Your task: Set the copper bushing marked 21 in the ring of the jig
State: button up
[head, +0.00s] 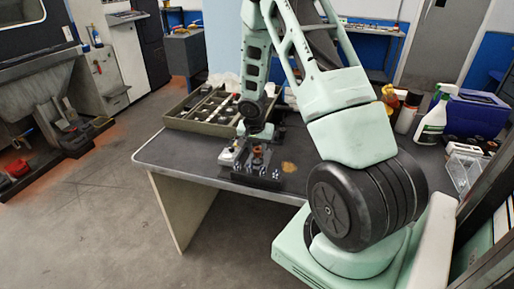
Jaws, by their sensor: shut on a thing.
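My gripper (255,135) points down over the front part of the dark bench, just above the jig (262,172). The jig is a dark block with small bright metal parts along its front, close to the bench's front edge. A small copper-coloured piece, the copper bushing (258,152), shows at the lower end of my gripper, right over the jig. My gripper is shut on it. Its mark is too small to read. The ring is hard to make out, and I cannot tell whether the bushing touches it.
A pale small box (231,153) stands just left of the jig. A spray bottle (432,122) and a blue case (478,112) stand right.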

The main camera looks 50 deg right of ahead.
jog(key=shift+f+b, duration=1.35)
jog(key=shift+f, duration=0.05)
dwell(0.4)
jog(key=o, duration=1.1)
jog(key=p+v, duration=0.2)
jog(key=v, duration=1.5)
jog(key=shift+a+r, duration=0.2)
jog(key=shift+r, duration=0.05)
notch_tip(320, 180, up, 5)
jog(key=p, duration=0.4)
